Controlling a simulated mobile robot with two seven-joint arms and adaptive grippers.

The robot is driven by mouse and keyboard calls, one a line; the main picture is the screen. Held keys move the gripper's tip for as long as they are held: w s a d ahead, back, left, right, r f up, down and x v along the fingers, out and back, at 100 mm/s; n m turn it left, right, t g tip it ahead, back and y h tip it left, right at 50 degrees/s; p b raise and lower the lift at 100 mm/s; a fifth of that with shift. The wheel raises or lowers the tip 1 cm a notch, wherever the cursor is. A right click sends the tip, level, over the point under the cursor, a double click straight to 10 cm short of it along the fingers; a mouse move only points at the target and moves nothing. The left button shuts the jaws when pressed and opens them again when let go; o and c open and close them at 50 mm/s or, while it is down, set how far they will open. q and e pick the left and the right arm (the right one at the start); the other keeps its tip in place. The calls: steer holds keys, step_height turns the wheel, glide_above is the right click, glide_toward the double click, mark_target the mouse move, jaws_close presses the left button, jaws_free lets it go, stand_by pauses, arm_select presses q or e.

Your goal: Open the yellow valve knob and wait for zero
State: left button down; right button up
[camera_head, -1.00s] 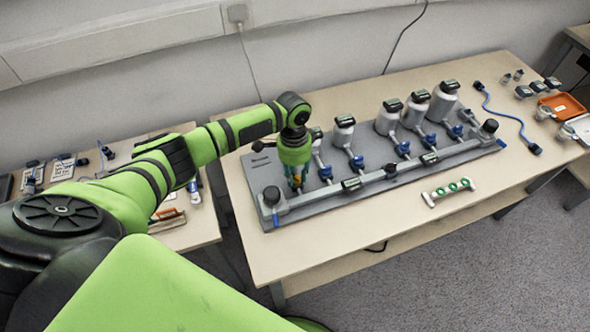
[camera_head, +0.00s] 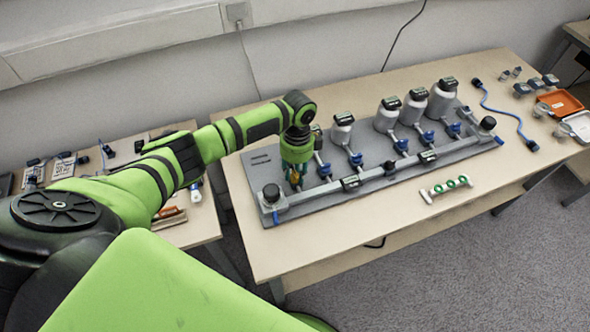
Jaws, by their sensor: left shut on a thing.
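My left gripper (camera_head: 294,181) points down over the left end of the grey calibration rig (camera_head: 337,193) on the table. It is shut on the yellow valve knob (camera_head: 295,179), of which only a small yellow patch shows between the fingers. The gripper and wrist hide most of the knob and the fitting under it. Several blue valve knobs stand along the rig to the right, such as this blue knob (camera_head: 325,170). My right gripper is out of view.
White and grey cylinders with dark displays, such as this large one (camera_head: 441,101), stand along the rig's back. A white holder with green rings (camera_head: 446,188) lies in front. A blue cable (camera_head: 508,113) and an orange case (camera_head: 560,103) lie at right. The front table edge is clear.

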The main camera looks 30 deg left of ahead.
arm_select(q)
steer(key=shift+w+d+r, duration=0.15)
steer(key=shift+d, duration=0.15)
steer(key=c, duration=1)
jaws_free()
steer(key=shift+o, duration=0.2)
steer(key=shift+a, duration=0.1)
steer(key=shift+r, duration=0.25)
step_height(320, 180, up, 11)
steer(key=w, duration=0.1)
steer(key=shift+r, duration=0.15)
